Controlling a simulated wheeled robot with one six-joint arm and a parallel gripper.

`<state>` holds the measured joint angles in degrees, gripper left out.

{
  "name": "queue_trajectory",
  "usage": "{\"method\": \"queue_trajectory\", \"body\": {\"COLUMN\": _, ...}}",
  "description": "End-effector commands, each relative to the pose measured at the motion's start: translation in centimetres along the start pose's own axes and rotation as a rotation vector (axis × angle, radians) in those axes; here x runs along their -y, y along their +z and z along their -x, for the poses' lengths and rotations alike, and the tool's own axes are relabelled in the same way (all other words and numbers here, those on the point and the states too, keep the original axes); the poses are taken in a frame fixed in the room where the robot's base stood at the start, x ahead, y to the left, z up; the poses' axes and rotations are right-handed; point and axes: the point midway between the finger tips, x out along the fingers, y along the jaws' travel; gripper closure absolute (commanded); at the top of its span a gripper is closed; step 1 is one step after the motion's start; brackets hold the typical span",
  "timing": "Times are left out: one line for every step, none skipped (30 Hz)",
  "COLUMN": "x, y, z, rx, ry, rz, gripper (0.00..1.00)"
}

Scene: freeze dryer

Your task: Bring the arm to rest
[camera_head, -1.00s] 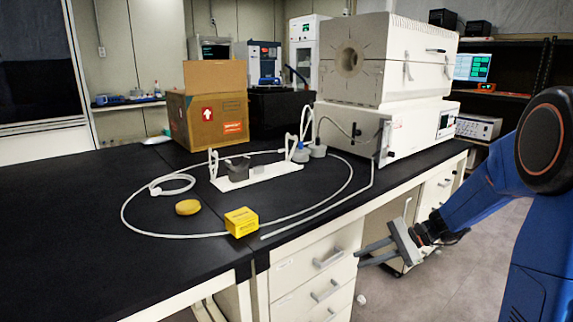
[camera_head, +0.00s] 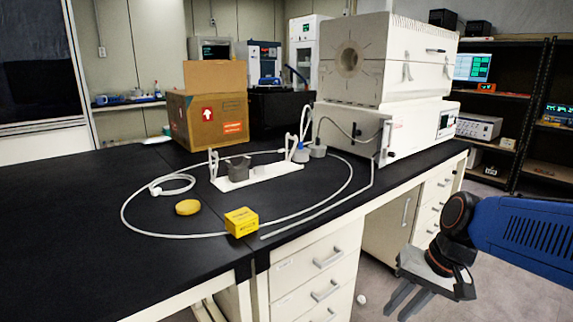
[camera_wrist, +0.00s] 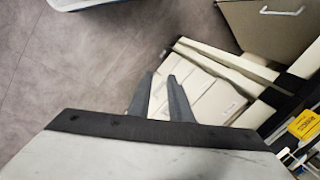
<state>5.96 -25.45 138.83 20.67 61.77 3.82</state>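My gripper (camera_head: 394,314) is at the lower right of the head view, in front of the bench drawers and below the worktop. Its two grey fingers point down and to the left, with a gap between them and nothing held. In the wrist view my gripper (camera_wrist: 160,76) shows its fingers apart and empty above the floor and beside the pale drawer fronts. My blue arm reaches in from the right edge of the head view. Its wrist joint is dark with an orange ring.
The black bench (camera_head: 90,215) holds a yellow box (camera_head: 241,221), a yellow round piece (camera_head: 187,207), a white tube loop, a white stand (camera_head: 262,177), a cardboard box (camera_head: 208,115) and a white furnace (camera_head: 385,60). White drawers (camera_head: 315,275) are left of my gripper. A shelf rack stands behind.

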Motion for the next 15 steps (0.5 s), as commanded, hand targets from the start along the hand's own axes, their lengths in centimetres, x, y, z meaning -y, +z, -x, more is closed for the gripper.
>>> {"method": "queue_trajectory", "body": {"x": -0.5, "y": 0.8, "z": 0.5, "rx": -0.033, "ry": 0.022, "rz": 0.041, "gripper": 0.82}}
{"method": "queue_trajectory", "body": {"x": -0.8, "y": 1.2, "z": 0.7, "rx": -0.050, "ry": 0.037, "rz": 0.064, "gripper": 0.82}}
{"method": "queue_trajectory", "body": {"x": -1.3, "y": 1.7, "z": 0.9, "rx": -0.073, "ry": 0.056, "rz": 0.095, "gripper": 0.82}}
{"method": "queue_trajectory", "body": {"x": -1.6, "y": 2.0, "z": 1.2, "rx": -0.091, "ry": 0.071, "rz": 0.118, "gripper": 0.82}}
{"method": "queue_trajectory", "body": {"x": -2.0, "y": 2.4, "z": 1.4, "rx": -0.109, "ry": 0.086, "rz": 0.141, "gripper": 0.82}}
{"method": "queue_trajectory", "body": {"x": -2.5, "y": 2.8, "z": 1.7, "rx": -0.133, "ry": 0.105, "rz": 0.170, "gripper": 0.82}}
{"method": "queue_trajectory", "body": {"x": -2.8, "y": 3.1, "z": 1.9, "rx": -0.151, "ry": 0.119, "rz": 0.193, "gripper": 0.82}}
{"method": "queue_trajectory", "body": {"x": -3.1, "y": 3.4, "z": 2.1, "rx": -0.168, "ry": 0.133, "rz": 0.215, "gripper": 0.82}}
{"method": "queue_trajectory", "body": {"x": -3.6, "y": 3.8, "z": 2.4, "rx": -0.191, "ry": 0.152, "rz": 0.243, "gripper": 0.82}}
{"method": "queue_trajectory", "body": {"x": -3.9, "y": 4.0, "z": 2.6, "rx": -0.208, "ry": 0.165, "rz": 0.263, "gripper": 0.82}}
{"method": "queue_trajectory", "body": {"x": -4.2, "y": 4.2, "z": 2.8, "rx": -0.224, "ry": 0.177, "rz": 0.282, "gripper": 0.82}}
{"method": "queue_trajectory", "body": {"x": -4.6, "y": 4.5, "z": 3.0, "rx": -0.243, "ry": 0.193, "rz": 0.305, "gripper": 0.82}}
{"method": "queue_trajectory", "body": {"x": -4.8, "y": 4.7, "z": 3.2, "rx": -0.256, "ry": 0.202, "rz": 0.321, "gripper": 0.82}}
{"method": "queue_trajectory", "body": {"x": -5.0, "y": 4.8, "z": 3.3, "rx": -0.268, "ry": 0.213, "rz": 0.335, "gripper": 0.82}}
{"method": "queue_trajectory", "body": {"x": -5.3, "y": 5.0, "z": 3.5, "rx": -0.282, "ry": 0.223, "rz": 0.350, "gripper": 0.82}}
